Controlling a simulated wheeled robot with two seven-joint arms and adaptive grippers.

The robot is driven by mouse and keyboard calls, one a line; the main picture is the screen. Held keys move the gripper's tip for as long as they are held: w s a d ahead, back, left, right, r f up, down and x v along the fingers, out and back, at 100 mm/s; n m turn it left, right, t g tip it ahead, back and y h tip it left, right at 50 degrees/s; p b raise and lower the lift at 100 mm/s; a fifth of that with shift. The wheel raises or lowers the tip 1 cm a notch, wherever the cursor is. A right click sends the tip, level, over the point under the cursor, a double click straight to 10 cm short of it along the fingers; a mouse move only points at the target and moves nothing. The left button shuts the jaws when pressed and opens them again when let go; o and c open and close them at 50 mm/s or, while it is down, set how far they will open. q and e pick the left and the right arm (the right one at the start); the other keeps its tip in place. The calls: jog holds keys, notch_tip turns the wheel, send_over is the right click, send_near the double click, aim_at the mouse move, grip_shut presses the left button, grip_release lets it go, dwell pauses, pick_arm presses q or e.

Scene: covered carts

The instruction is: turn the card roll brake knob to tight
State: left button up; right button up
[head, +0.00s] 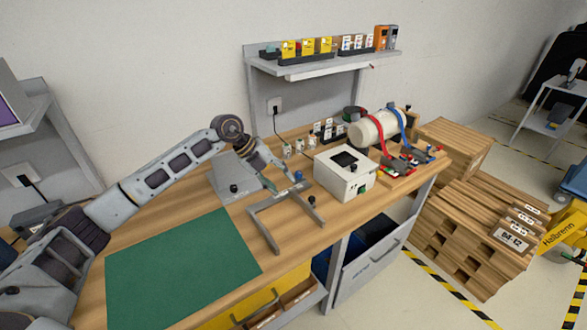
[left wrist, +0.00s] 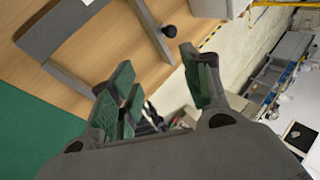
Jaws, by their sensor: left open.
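My left gripper (head: 281,178) is open and empty above the bench, over the back part of a grey metal frame (head: 262,226). Its green-padded fingers (left wrist: 160,82) stand apart in the left wrist view, with nothing between them. A black knob (head: 312,199) sits on the frame's right side, to the right of and below the gripper. A black knob on grey metal also shows in the left wrist view (left wrist: 169,31), beyond the fingertips and not touched. Another black knob (head: 233,188) is on a grey sloped plate (head: 226,170). I cannot tell which is the brake knob, or its setting.
A green mat (head: 180,275) lies on the bench at the left. A white box (head: 345,176) stands right of the frame. Behind it lies a white roll (head: 372,130) with red and blue straps. A shelf (head: 320,65) with small packs hangs above the bench.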

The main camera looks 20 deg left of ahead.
pick_arm(q)
jog(key=d+r+t+h, duration=0.1)
jog(key=d+r+h, duration=0.3)
jog(key=r+h, duration=0.1)
jog(key=shift+s+d+r, duration=0.2)
jog(key=shift+d+r, duration=0.1)
jog(key=shift+r, duration=0.05)
pick_arm(e)
jog(key=shift+s+d+r, duration=0.2)
jog(key=shift+s+d, duration=0.1)
jog(key=shift+s, duration=0.15)
